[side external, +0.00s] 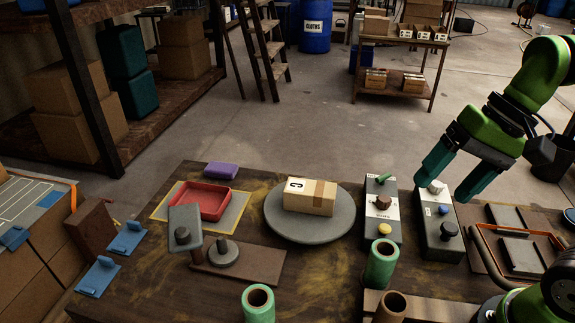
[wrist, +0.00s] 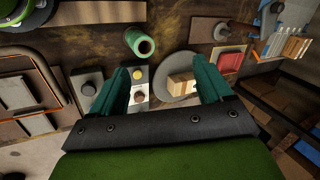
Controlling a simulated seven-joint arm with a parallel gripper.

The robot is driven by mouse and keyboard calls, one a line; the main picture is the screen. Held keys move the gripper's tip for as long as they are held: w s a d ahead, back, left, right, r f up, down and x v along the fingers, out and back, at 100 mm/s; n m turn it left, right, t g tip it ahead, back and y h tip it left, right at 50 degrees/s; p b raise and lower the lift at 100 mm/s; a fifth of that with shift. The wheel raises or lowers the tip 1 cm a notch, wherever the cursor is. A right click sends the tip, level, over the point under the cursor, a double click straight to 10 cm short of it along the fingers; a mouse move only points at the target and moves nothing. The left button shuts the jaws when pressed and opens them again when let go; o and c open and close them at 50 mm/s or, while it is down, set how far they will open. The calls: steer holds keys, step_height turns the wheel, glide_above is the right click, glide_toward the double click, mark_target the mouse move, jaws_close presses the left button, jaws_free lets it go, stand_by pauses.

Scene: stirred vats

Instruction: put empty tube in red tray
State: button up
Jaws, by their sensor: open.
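A red tray (side external: 203,202) lies on a yellow mat at the back left of the table; it also shows in the wrist view (wrist: 230,63). A green hollow tube (side external: 381,266) stands near the table's front; a green tube also shows in the wrist view (wrist: 139,42). Another green tube (side external: 258,305) stands at the front edge, and a brown tube (side external: 391,307) stands to its right. I cannot tell which tube is the empty one. My gripper (side external: 441,188) is open, with nothing between its teal fingers, raised above the control boxes at the right.
A round grey turntable (side external: 340,229) bears a cardboard box (side external: 310,197). Two control boxes (side external: 383,223) (side external: 437,236) with knobs stand right of it. A grey lever device (side external: 186,232) stands before the tray. A purple block (side external: 220,170) lies behind the tray.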

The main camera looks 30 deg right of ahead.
mark_target(394, 303)
steer(key=s+a+r+m+g+y, duration=0.3)
steer(key=a+m+g+y, duration=0.4)
steer(key=a+g+y, duration=0.15)
steer(key=shift+n, duration=0.3)
step_height(394, 303, down, 24)
steer(key=shift+w+f, duration=0.15)
steer(key=shift+f, duration=0.05)
steer(key=shift+h, duration=0.25)
steer(key=shift+x, duration=2.4)
steer(key=shift+c, duration=0.2)
steer(key=c, duration=1.1)
steer(key=shift+r, duration=0.1)
